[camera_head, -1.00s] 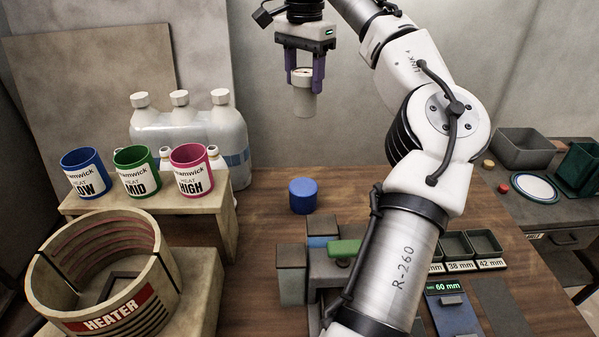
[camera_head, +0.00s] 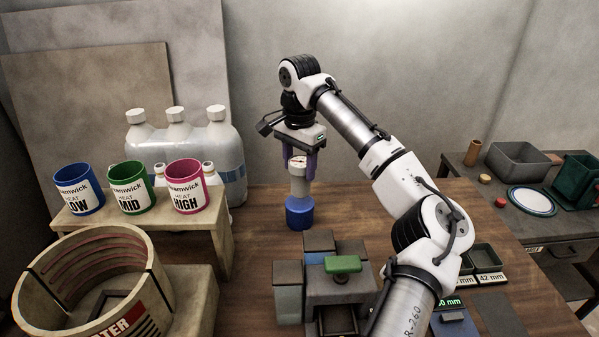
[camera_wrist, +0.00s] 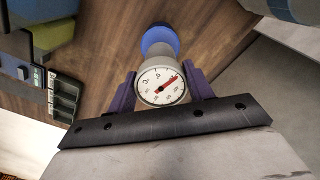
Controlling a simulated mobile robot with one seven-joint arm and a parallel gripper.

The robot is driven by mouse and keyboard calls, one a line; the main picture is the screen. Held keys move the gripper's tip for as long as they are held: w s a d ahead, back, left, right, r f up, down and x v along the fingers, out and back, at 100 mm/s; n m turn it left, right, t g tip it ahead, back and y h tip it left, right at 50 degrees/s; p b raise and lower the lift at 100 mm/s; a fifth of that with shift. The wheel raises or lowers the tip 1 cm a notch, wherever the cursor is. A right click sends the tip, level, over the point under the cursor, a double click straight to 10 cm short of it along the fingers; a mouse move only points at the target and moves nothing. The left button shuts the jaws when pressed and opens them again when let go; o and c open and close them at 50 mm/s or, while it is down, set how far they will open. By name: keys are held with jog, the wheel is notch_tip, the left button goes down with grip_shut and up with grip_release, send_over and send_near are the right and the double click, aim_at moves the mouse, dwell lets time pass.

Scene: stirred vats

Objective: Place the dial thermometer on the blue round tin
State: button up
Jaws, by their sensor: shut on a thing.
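The dial thermometer (camera_head: 298,180) is a pale cylinder with a round dial on top. Its white face and red needle show in the wrist view (camera_wrist: 160,86). My gripper (camera_head: 299,165), with purple fingers, is shut on its upper part and holds it upright. The blue round tin (camera_head: 299,214) stands on the wooden table right under the thermometer, and its blue rim shows in the wrist view (camera_wrist: 158,36). The thermometer's lower end is at the tin's top; I cannot tell whether they touch.
A grey block fixture with a green handle (camera_head: 343,264) stands in front of the tin. On the left are the LOW, MID and HIGH cups (camera_head: 130,188) on a wooden stand and the round heater (camera_head: 92,270). White jugs (camera_head: 225,160) stand behind.

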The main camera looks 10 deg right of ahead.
jog(key=shift+f, duration=1.3)
jog(key=shift+f, duration=0.15)
jog(key=o, duration=1)
jog(key=shift+o, duration=0.2)
notch_tip(320, 180, up, 12)
jog(key=shift+r, duration=0.15)
